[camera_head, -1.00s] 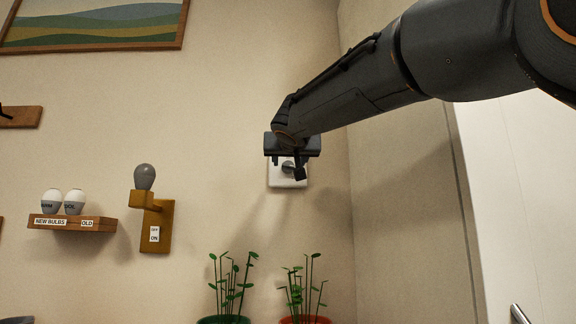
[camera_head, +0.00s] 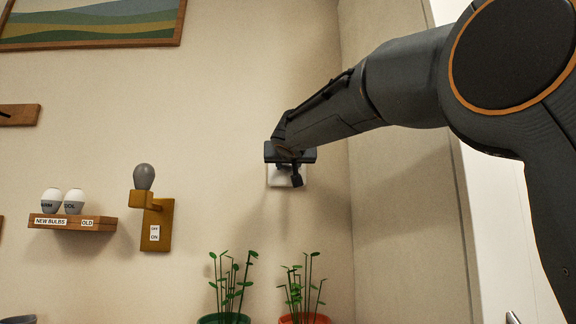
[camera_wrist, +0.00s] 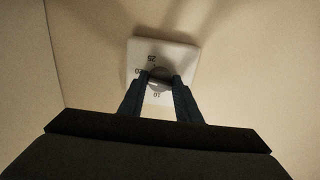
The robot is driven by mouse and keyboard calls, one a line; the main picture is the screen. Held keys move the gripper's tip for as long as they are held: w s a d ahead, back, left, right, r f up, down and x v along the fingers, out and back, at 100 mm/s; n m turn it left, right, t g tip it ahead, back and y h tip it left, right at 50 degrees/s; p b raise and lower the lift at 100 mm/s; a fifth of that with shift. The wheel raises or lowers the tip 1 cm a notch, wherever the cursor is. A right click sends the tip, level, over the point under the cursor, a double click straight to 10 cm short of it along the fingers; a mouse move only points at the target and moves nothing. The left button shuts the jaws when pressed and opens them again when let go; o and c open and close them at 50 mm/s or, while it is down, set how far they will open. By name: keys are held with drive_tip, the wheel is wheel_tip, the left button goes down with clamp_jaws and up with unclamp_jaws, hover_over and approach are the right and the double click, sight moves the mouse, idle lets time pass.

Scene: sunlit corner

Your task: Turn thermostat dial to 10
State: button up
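The thermostat is a white square plate (camera_head: 288,183) on the wall near the corner. It also shows in the wrist view (camera_wrist: 184,55), where the numbers 25, 20 and 10 can be read, upside down or tilted. Its grey round dial (camera_wrist: 160,74) sits in the middle of the plate. My gripper (camera_wrist: 161,80) is at the plate, with one dark finger on each side of the dial. The fingertips look very close to the dial's edges; I cannot tell whether they press on it. In the head view my gripper (camera_head: 290,172) hides the dial and the plate's top.
Two potted plants (camera_head: 232,285) (camera_head: 302,285) stand below the thermostat. To the left are a wall lamp with a grey bulb (camera_head: 144,177) and a small shelf (camera_head: 72,224) with two bulbs. The room corner lies just right of the thermostat.

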drive_tip(key=shift+n, duration=0.3)
drive_tip(key=n+b, duration=0.1)
drive_tip(key=n, duration=0.2)
drive_tip(key=shift+n, duration=0.3)
drive_tip(key=n, duration=0.5)
drive_tip(key=shift+d, duration=0.1)
drive_tip(key=n+p, duration=0.2)
drive_tip(key=n, duration=0.8)
drive_tip(key=shift+r+n, duration=0.1)
drive_tip(key=shift+n, duration=0.2)
drive_tip(key=o, duration=1.1)
drive_tip(key=shift+c, duration=0.2)
